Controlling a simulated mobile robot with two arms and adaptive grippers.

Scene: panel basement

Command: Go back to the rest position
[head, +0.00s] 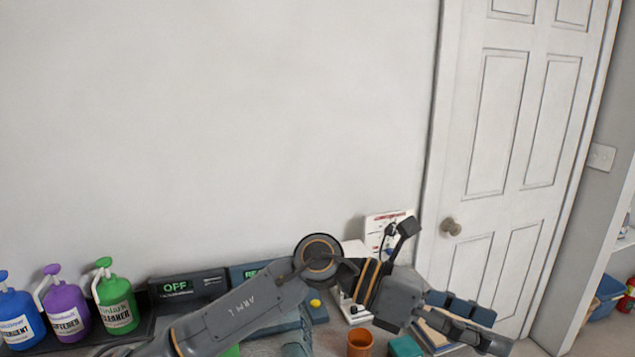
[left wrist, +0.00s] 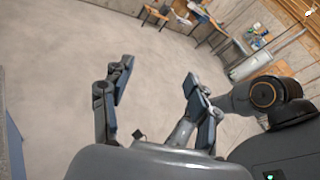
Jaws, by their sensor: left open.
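My left arm comes in from the left across the lower middle of the head view. My left gripper (head: 490,330) is at its end, over the right end of the counter and in front of the white door. In the left wrist view the two fingers of the left gripper (left wrist: 157,80) stand wide apart with only bare floor between them, so it is open and empty. My right gripper is in neither view. The arm hides part of the counter behind it.
Blue (head: 20,318), purple (head: 67,310) and green (head: 116,305) bottles stand at the left. An orange cup (head: 360,343) and a teal block (head: 404,346) are below the gripper. The white door (head: 520,150) is behind. The left wrist view shows open floor (left wrist: 120,35).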

